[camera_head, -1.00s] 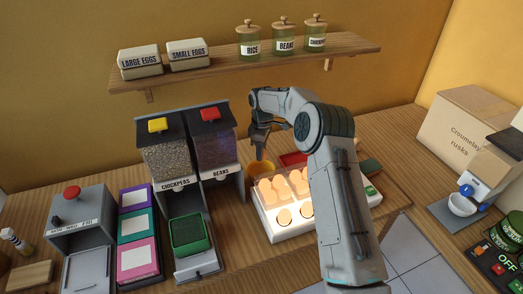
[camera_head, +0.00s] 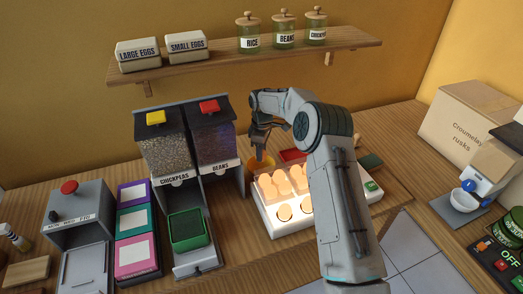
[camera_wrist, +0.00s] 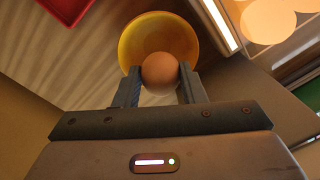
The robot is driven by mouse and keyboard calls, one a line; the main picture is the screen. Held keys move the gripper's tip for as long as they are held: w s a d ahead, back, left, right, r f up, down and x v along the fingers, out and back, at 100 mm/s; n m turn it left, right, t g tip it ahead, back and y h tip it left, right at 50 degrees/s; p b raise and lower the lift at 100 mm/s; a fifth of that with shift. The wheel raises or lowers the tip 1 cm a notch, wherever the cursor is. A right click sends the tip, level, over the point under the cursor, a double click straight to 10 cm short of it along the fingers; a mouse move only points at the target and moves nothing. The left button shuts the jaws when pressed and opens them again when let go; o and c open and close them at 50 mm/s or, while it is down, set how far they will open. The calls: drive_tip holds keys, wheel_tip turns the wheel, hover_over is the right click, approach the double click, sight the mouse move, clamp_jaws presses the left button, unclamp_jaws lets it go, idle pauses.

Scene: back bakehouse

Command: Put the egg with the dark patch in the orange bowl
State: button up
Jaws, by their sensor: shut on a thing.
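My gripper (camera_wrist: 160,85) is shut on a brown egg (camera_wrist: 160,71) in the wrist view. No dark patch shows on the side of the egg that I see. The orange bowl (camera_wrist: 150,35) is beyond the egg, and the egg overlaps its near part in the picture. I cannot tell how high the egg is over the bowl. In the head view the orange bowl (camera_head: 262,163) stands behind the lit egg tray, under my gripper (camera_head: 259,150). The egg cannot be made out there.
A lit white egg tray (camera_head: 284,227) with several eggs stands right in front of the bowl. The beans dispenser (camera_head: 215,140) stands close on the left. A red tray (camera_head: 292,156) lies behind on the right, and a shelf (camera_head: 220,67) runs above.

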drive_tip(key=shift+f+b, duration=1.25)
drive_tip(key=shift+f, duration=0.85)
drive_tip(key=o, duration=0.7)
drive_tip(key=shift+r+p, duration=2.35)
drive_tip(key=shift+r, duration=2.15)
